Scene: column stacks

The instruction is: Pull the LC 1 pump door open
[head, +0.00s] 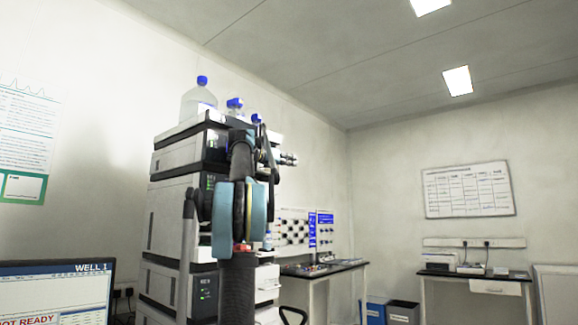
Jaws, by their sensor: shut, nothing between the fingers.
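A tall stack of white and dark grey instrument modules (168,220) stands left of centre in the head view. Its large middle front looks closed and has a dark vertical slot near its left edge. A lower module (158,284) has a similar front. No LC 1 label can be read, so I cannot tell which front is the pump door. My arm stands before the stack and hides much of its right side. My gripper (267,158) shows as dark linkage near the arm's top, partly hidden by it. It looks shut and empty; its distance from the stack is unclear.
Bottles with blue caps (199,100) stand on the stack's top. A monitor (55,292) is at lower left. A bench (325,268) with small items stands behind on the right, with blue and grey bins (402,312) beside it. A far table (475,277) holds a printer.

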